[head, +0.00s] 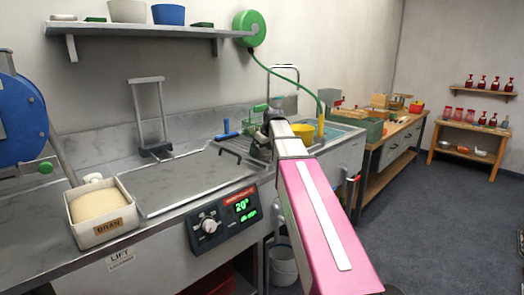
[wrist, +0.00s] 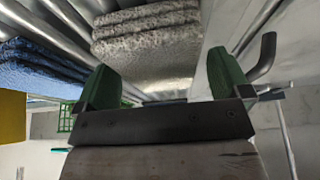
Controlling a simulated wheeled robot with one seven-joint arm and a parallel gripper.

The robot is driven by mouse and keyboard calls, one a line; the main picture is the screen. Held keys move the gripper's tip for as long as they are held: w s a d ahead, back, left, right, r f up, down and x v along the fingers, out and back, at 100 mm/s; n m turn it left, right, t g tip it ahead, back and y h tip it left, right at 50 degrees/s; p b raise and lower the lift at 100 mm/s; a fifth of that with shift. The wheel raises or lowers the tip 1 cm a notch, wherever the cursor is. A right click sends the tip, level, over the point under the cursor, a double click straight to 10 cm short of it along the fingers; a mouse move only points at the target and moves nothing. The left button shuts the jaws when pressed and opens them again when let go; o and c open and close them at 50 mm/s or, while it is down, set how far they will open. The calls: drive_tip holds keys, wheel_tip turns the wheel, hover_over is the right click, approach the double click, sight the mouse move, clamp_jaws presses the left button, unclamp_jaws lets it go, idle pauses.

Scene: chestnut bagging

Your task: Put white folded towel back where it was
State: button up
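A grey-white, rough-textured folded towel (wrist: 150,45) lies in layers on metal bars in the wrist view, just beyond my gripper (wrist: 161,62). The two green fingers are spread wide. The towel shows between and past them, and I see no finger pressing on it. Whether the fingers reach around its near edge I cannot tell. In the head view my gripper (head: 262,108) is small and partly hidden behind my pink arm, near the sink. I cannot make out the towel in that view.
A blue towel (wrist: 40,65) lies left of the white one. A bent metal hook (wrist: 264,58) is close to the right finger. The steel worktop (head: 190,180) is mostly clear.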

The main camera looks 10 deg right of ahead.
drive_tip(key=v, duration=1.2)
drive_tip(key=shift+r, duration=0.15)
idle(0.3)
